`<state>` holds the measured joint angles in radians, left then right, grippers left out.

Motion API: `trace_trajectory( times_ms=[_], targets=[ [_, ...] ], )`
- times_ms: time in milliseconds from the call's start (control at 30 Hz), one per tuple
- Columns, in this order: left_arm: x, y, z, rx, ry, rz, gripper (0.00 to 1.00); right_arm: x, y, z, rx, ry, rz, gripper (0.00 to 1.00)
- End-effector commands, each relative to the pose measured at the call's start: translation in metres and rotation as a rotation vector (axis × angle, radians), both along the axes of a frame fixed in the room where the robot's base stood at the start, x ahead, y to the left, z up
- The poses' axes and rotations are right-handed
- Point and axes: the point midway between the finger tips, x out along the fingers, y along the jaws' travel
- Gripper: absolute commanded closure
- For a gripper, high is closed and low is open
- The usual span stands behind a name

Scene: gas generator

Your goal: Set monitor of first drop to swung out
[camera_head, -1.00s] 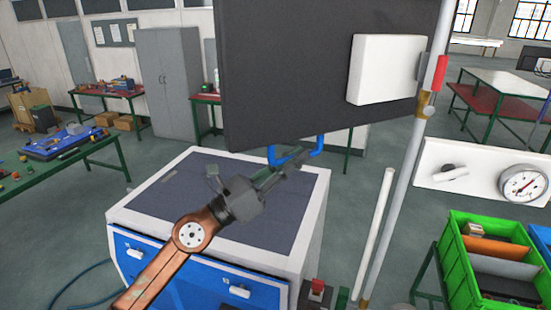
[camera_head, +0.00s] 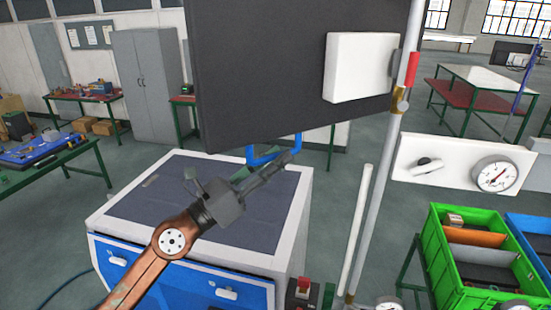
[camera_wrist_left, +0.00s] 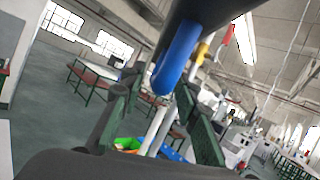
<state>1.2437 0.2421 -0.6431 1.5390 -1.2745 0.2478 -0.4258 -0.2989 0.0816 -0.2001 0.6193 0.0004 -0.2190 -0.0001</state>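The monitor (camera_head: 265,75) is a large dark panel, seen from behind, with a white box (camera_head: 360,68) on its back. It hangs by a grey pole (camera_head: 385,160). A blue U-shaped handle (camera_head: 272,157) is on its lower edge; it also shows in the left wrist view (camera_wrist_left: 178,58). My left gripper (camera_head: 270,168) is just below and in front of this handle, its finger tips overlapping it in the head view. In the left wrist view its fingers (camera_wrist_left: 152,97) are apart, with the handle's lower end between their tips. Contact cannot be told. My right gripper is not in view.
A white cabinet with a dark top (camera_head: 215,195) and blue drawers stands below the monitor. A white panel with a gauge (camera_head: 495,175) and a green bin (camera_head: 440,255) are at right. A thin white post (camera_head: 357,225) stands beside the pole.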

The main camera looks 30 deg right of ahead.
Motion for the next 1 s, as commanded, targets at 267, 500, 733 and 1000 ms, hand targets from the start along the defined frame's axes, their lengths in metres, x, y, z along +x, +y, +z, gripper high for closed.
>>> trace_trajectory(
  times_ms=[267, 500, 733, 1000],
  targets=[
    [-0.004, 0.04, -0.017, 0.0, 0.001, 0.002, 0.71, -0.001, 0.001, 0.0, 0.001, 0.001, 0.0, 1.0],
    [-0.011, 0.084, -0.035, 0.001, 0.0, 0.001, 0.71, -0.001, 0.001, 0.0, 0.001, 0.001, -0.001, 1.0],
    [-0.014, 0.105, -0.044, 0.001, 0.001, -0.001, 0.71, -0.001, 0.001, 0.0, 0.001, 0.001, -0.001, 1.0],
    [-0.015, 0.108, -0.045, 0.001, -0.001, -0.002, 0.71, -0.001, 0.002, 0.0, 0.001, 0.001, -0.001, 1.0]
  ],
)
